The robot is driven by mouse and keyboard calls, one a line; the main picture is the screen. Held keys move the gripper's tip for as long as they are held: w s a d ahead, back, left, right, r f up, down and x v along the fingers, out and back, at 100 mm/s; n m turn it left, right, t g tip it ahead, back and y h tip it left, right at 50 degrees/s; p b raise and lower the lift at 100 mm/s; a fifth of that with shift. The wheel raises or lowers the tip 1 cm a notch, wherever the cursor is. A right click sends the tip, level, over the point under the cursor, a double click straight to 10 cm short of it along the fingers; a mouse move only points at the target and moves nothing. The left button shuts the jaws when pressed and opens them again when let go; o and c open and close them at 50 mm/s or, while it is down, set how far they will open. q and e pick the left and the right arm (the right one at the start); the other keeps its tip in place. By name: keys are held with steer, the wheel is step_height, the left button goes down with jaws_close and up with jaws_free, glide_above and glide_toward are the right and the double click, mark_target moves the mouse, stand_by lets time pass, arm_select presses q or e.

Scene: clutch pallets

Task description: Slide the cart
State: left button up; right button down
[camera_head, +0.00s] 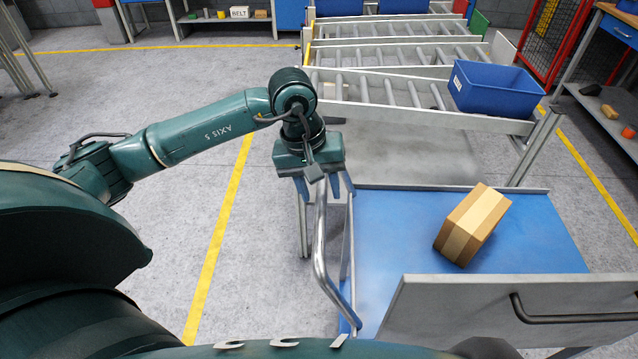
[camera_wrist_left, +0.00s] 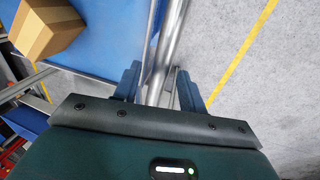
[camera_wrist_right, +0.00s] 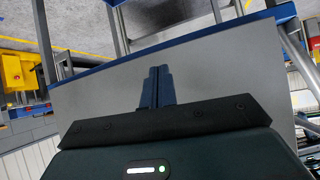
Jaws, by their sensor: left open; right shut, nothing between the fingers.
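The cart has a blue deck (camera_head: 400,235), a grey end panel (camera_head: 440,310) at the lower right and a bent metal handle bar (camera_head: 320,240) on its left side. A cardboard box (camera_head: 472,225) lies on the deck, and it also shows in the left wrist view (camera_wrist_left: 48,25). My left gripper (camera_head: 323,190) is open at the top of the handle bar. In the left wrist view its fingers (camera_wrist_left: 158,85) stand on either side of the bar. My right gripper is outside the head view. In the right wrist view its fingers (camera_wrist_right: 157,85) are shut together, in front of a grey panel (camera_wrist_right: 215,70).
A roller conveyor (camera_head: 385,90) with a blue bin (camera_head: 492,88) stands behind the cart. A workbench (camera_head: 615,30) and a red fence (camera_head: 560,40) are at the right. Open floor with a yellow line (camera_head: 222,210) lies left of the cart.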

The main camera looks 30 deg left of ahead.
arm_select(q)
jaws_close()
stand_by(0.4)
